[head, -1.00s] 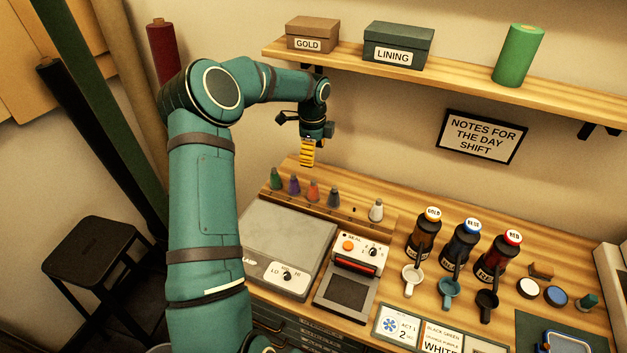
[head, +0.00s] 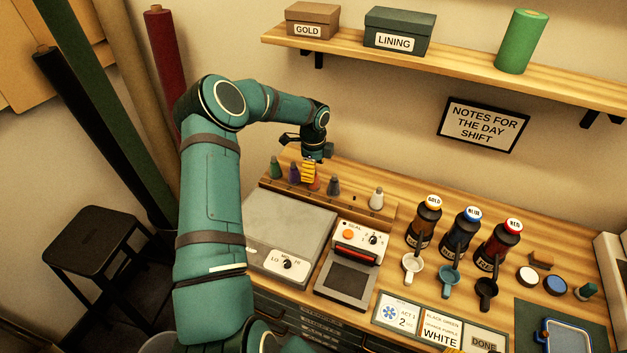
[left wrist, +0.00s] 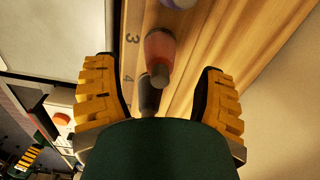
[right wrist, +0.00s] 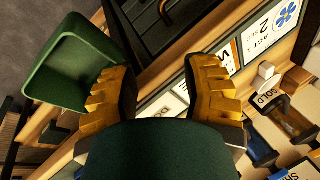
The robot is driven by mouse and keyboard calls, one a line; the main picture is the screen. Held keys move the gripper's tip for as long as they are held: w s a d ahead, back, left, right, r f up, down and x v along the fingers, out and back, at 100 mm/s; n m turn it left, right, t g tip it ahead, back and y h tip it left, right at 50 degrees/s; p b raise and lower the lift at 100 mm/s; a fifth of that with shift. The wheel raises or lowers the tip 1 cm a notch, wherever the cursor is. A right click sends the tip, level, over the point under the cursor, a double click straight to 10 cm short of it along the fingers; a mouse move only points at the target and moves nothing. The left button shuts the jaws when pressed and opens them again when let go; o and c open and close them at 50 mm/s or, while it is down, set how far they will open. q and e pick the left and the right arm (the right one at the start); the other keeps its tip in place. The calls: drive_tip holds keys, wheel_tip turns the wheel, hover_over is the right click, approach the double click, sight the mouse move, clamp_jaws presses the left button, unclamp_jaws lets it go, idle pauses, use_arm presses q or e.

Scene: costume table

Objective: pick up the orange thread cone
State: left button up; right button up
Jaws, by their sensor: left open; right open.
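In the left wrist view the orange cone (left wrist: 160,47) shows beside the number 3, between and beyond the fingertips. My left gripper (head: 309,172) is open and points down over the rack; its open fingers (left wrist: 155,75) straddle the row with nothing visibly held. A dark grey cone (left wrist: 148,97) sits closer to the palm, by the number 4. My right gripper (right wrist: 162,78) is open and empty.
Green (head: 275,167) and purple (head: 294,172) cones stand left of the orange one, grey (head: 333,185) and white (head: 376,198) ones right. The heat plate (head: 290,230) and sealer (head: 350,262) lie in front. Bottles (head: 464,235) stand right. A shelf (head: 450,70) hangs above.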

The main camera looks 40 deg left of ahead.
use_arm(q)
wheel_tip(320, 180, down, 3)
drive_tip(key=shift+r, duration=0.15)
drive_tip(key=shift+r, duration=0.1)
clamp_jaws()
